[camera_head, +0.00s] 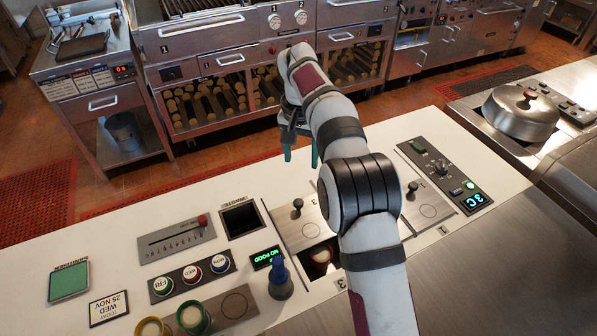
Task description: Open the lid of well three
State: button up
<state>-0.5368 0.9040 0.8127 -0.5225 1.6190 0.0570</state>
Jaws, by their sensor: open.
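A steel lid plate with a black knob (298,205) lies on the white counter, left of my arm. A second steel lid with a black knob (412,187) lies on the right of my arm. My gripper (301,154), with teal fingertips, is open and empty above the back edge of the counter, behind the left lid, apart from both knobs.
A control panel with a lit display (474,200) is on the right. A blue-handled tool (280,279), a dark square bin (240,218), a slider panel (177,239) and round coloured buttons (192,273) are on the left. A steel dome (520,112) stands far right.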

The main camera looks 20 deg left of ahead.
jog(key=s+d+n+t+y, duration=0.2)
jog(key=s+n+t, duration=0.1)
jog(key=s+n, duration=0.25)
send_near(299, 201)
jog(key=x, duration=0.8)
jog(key=shift+s, duration=0.15)
grip_shut()
dwell(0.8)
